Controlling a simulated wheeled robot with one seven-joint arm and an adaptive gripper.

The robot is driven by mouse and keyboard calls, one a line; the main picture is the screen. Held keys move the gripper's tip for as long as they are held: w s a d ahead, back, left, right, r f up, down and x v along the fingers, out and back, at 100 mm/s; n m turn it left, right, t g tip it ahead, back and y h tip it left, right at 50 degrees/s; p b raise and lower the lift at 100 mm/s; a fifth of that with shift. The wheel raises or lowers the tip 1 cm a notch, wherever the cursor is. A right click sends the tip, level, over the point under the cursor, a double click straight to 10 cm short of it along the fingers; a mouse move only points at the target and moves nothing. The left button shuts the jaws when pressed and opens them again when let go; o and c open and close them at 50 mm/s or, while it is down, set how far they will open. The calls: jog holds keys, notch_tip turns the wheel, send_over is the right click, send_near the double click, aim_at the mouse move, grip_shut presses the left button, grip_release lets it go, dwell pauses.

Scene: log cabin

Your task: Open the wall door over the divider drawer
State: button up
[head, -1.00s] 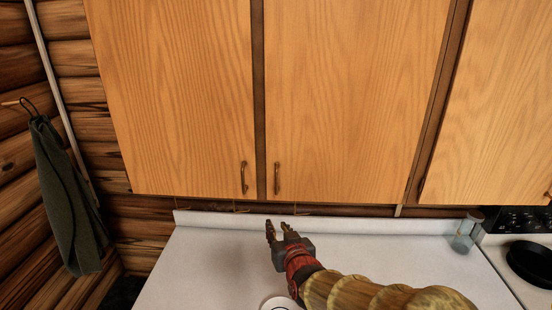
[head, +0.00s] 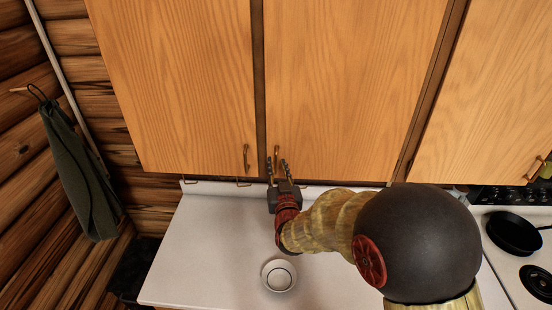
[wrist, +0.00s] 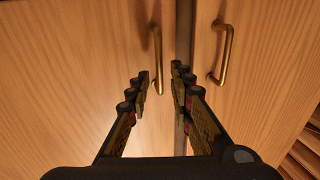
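Wooden wall doors hang above the counter. The middle door (head: 350,80) has a brass handle (head: 277,154) at its lower left corner. The left door (head: 175,85) has its handle (head: 246,157) at its lower right corner. My gripper (head: 277,167) is open, just below the middle door's handle in the head view. In the wrist view my gripper (wrist: 160,82) points at the doors, and one handle (wrist: 158,58) lies between its fingers in line of sight. The other handle (wrist: 226,55) is right of the fingers. Contact cannot be told. The divider drawer is not visible.
A white counter (head: 205,250) lies below, with a round white dish (head: 279,275) on it. A stove with a black pan (head: 512,233) is at the right. A dark towel (head: 80,175) hangs on the log wall at the left.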

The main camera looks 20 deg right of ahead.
aim_at(276, 162)
jog(key=shift+w+d+p, duration=0.2)
jog(key=shift+w+p, duration=0.15)
jog(key=shift+w, duration=1.25)
grip_shut()
